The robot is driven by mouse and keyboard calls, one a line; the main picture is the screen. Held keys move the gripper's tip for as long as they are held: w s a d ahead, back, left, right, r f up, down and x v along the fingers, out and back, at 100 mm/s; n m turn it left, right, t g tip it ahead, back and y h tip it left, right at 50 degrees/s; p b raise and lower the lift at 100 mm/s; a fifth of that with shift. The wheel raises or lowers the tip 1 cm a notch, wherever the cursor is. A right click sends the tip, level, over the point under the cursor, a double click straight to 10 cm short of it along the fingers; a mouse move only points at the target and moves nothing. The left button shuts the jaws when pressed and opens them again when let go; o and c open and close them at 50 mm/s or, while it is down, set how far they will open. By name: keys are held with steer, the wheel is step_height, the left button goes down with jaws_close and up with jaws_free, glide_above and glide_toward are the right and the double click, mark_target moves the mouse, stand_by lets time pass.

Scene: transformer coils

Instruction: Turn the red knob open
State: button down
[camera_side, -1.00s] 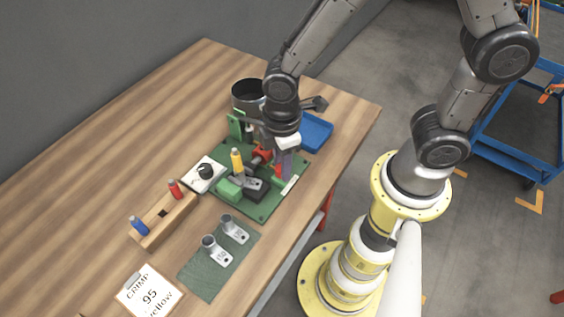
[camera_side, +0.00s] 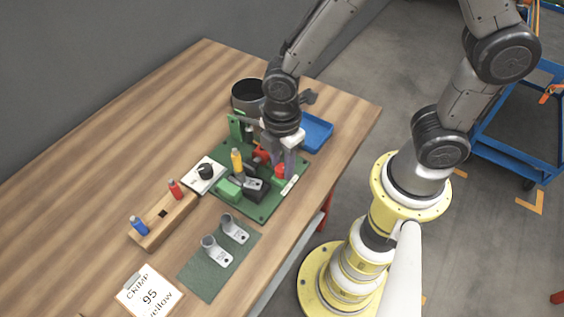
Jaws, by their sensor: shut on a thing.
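The red knob (camera_side: 280,172) is near the right edge of the green board (camera_side: 262,211). My gripper (camera_side: 282,166) points down at it, with its pale fingers shut on it. The fingers hide part of the knob, and I cannot read its turn angle. Another red part (camera_side: 260,155) lies just left of the gripper, partly hidden. A yellow-topped upright tool (camera_side: 237,160), a green block (camera_side: 229,189) and a dark block with a metal lug (camera_side: 254,188) are on the board.
A dark pot (camera_side: 247,93) and a blue tray (camera_side: 316,131) stand behind. A white plate with a black dial (camera_side: 205,172), a wooden rack (camera_side: 164,221) with red and blue pieces, a green mat (camera_side: 203,280) with two lugs and a card (camera_side: 149,296) lie left and in front.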

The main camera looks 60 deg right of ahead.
mark_target(282, 167)
steer(key=shift+r, duration=0.1)
steer(key=c, duration=0.5)
jaws_free()
steer(key=shift+c, duration=0.2)
step_height(282, 167, up, 14)
